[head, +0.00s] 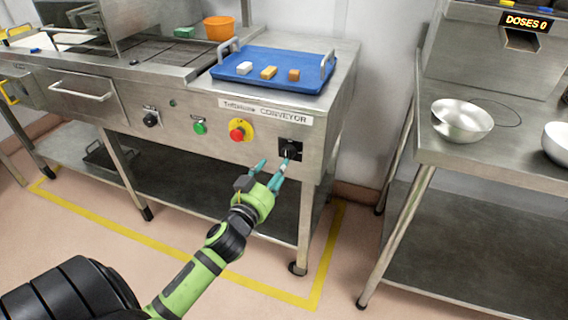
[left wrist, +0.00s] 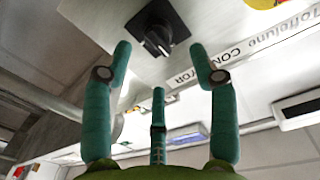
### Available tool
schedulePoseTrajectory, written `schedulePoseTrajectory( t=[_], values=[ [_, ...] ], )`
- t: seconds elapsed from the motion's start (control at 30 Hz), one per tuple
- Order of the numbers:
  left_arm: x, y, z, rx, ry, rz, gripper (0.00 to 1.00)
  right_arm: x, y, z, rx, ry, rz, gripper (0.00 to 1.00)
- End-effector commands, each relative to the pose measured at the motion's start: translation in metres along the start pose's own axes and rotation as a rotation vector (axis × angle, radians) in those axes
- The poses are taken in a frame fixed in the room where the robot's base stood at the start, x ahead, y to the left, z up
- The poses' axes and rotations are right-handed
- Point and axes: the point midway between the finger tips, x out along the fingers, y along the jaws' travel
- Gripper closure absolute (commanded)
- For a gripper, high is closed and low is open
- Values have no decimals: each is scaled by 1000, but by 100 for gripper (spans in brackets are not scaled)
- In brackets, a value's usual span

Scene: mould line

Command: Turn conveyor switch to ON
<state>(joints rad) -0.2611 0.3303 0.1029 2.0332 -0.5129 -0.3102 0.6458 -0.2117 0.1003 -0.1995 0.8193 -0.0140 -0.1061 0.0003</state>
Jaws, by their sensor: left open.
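The conveyor switch (head: 290,150) is a black rotary knob on a dark square plate, at the right end of the steel front panel, under a label reading "CONVEYOR". It also shows in the left wrist view (left wrist: 157,38), at the top centre. My left gripper (head: 271,167) is open, with teal fingers pointing up at the panel just below and in front of the knob. In the left wrist view the fingers (left wrist: 160,75) are spread and empty, and the knob appears beyond the fingertips. I cannot tell whether any finger touches it. My right gripper is not in view.
The panel also has a red button on yellow (head: 240,130), a green button (head: 200,127) and another black knob (head: 151,119). A blue tray (head: 270,88) with small blocks sits above. A steel table (head: 480,150) with bowls stands right, across a floor gap.

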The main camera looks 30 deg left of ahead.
Motion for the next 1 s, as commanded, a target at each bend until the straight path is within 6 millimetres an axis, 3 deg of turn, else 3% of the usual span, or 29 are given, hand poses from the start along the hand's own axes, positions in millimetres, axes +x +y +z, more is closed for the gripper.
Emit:
schedulePoseTrajectory(
  t=[0.37, 0.73, 0.77, 0.9, 1.0],
  values=[
    [54, 0, 0, 2, -1, 0, 41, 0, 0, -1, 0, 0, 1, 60],
    [61, 0, 1, 2, -3, 1, 41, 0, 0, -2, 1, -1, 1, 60],
    [61, 0, 1, 2, -3, 1, 45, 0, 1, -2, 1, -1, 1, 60],
    [61, 0, 1, 1, -3, 1, 97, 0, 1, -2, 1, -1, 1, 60],
    [61, 0, 0, 1, -2, 1, 97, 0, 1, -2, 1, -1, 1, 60]
  ],
)
